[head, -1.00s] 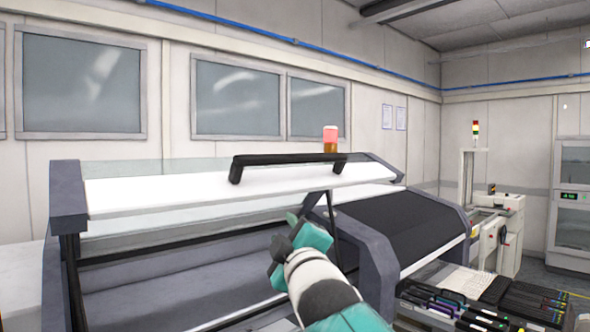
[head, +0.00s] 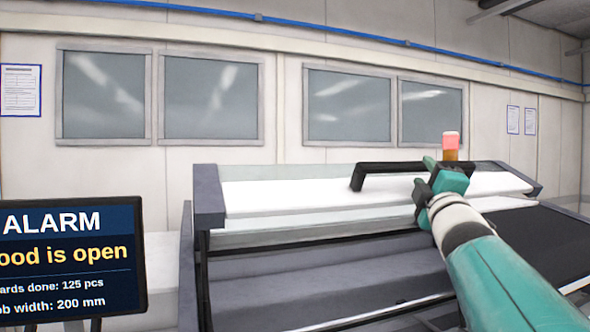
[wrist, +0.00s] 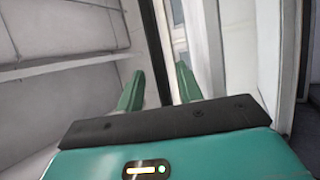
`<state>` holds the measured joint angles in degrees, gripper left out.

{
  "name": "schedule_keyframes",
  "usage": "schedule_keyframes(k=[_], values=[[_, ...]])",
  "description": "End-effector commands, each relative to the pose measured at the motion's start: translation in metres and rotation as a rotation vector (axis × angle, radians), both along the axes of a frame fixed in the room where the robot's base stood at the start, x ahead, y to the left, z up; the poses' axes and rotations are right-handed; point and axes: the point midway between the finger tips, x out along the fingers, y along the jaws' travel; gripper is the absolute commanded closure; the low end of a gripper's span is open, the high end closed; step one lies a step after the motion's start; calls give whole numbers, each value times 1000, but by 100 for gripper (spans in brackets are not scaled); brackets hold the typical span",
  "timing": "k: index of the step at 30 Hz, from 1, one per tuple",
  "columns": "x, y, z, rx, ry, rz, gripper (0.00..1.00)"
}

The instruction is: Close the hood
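The hood (head: 290,195) is raised, a pale, partly clear panel with dark grey ends on the machine. Its black bar handle (head: 385,168) runs along the top; its right part is hidden behind my gripper. My teal gripper (head: 428,172) is over the hood near the right part of the handle in the head view; I cannot tell if it touches. In the wrist view my gripper (wrist: 158,84) has its two teal fingers apart. A dark strip passes between or behind them; I cannot tell whether it is the handle.
A screen (head: 68,255) at the left reads ALARM and that the hood is open. A red signal lamp (head: 451,145) stands behind the hood. A dark sloped cover (head: 535,240) lies to the right. The machine's grey interior (head: 330,280) is exposed below the hood.

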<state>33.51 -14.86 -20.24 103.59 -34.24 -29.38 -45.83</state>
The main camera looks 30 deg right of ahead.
Motion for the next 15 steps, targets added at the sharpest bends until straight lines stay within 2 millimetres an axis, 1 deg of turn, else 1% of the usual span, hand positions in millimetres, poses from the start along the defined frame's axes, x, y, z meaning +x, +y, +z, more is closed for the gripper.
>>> schedule_keyframes(k=[1,6,15], values=[[6,-5,3,-1,2,-1,64],[17,-14,10,0,0,-1,64],[19,-15,11,2,0,0,64]])
